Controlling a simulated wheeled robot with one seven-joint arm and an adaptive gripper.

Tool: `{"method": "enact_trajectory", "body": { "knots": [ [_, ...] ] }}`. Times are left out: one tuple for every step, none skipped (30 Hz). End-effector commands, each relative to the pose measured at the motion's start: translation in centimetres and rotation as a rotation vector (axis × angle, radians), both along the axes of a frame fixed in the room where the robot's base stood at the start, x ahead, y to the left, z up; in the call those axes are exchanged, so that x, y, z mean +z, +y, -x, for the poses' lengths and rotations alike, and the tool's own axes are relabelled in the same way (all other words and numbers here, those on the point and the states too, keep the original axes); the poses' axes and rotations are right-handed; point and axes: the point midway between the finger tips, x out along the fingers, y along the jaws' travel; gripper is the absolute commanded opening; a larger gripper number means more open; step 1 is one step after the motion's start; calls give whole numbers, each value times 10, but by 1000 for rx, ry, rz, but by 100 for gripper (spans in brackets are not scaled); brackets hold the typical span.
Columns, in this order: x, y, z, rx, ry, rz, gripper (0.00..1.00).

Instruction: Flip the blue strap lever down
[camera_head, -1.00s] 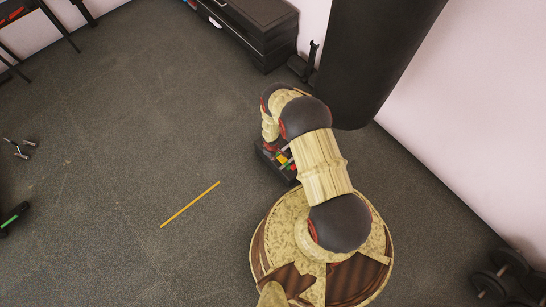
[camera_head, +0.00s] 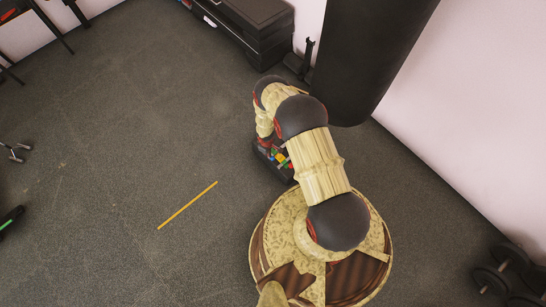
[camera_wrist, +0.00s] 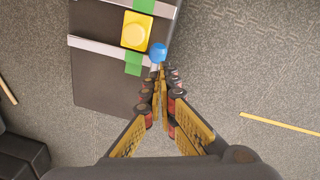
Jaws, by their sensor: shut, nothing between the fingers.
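The blue strap lever (camera_wrist: 157,52) shows in the wrist view as a small rounded blue piece near the right edge of a black box (camera_wrist: 105,85). It sits at the end of a pale strap (camera_wrist: 100,45), beside a green tab (camera_wrist: 133,63). My gripper (camera_wrist: 161,72) is shut and empty. Its fingertips are just below the lever in the picture, and I cannot tell whether they touch it. In the head view the box (camera_head: 262,164) is partly hidden by my arm, with small coloured pieces on it. My gripper is not clearly visible there.
A yellow block (camera_wrist: 136,30) sits on the box beside the lever. A black punching bag (camera_head: 370,60) stands behind my arm, near the wall. Dumbbells (camera_head: 500,268) lie at lower right. The floor to the left is mostly open, with a yellow strip (camera_head: 187,205).

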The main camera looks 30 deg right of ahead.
Motion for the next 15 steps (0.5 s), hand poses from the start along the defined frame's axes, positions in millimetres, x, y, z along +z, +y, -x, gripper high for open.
{"method": "enact_trajectory", "body": {
  "knots": [
    [11,3,-3,2,-1,1,0],
    [17,5,-4,2,-1,1,0],
    [25,8,-7,2,-3,1,0],
    [31,10,-8,1,-3,1,0],
    [32,10,-3,-1,2,0,0],
    [33,8,2,-1,2,0,0],
    [34,8,6,-2,2,0,0],
    [36,8,9,0,2,0,0],
    [38,7,13,0,1,0,0],
    [40,7,16,-1,1,0,0],
    [42,7,19,0,0,0,0],
    [44,6,22,0,0,0,0],
    [45,6,26,-1,0,0,0],
    [47,5,30,-1,1,0,0],
    [50,5,34,-1,1,0,0]
  ]
}}
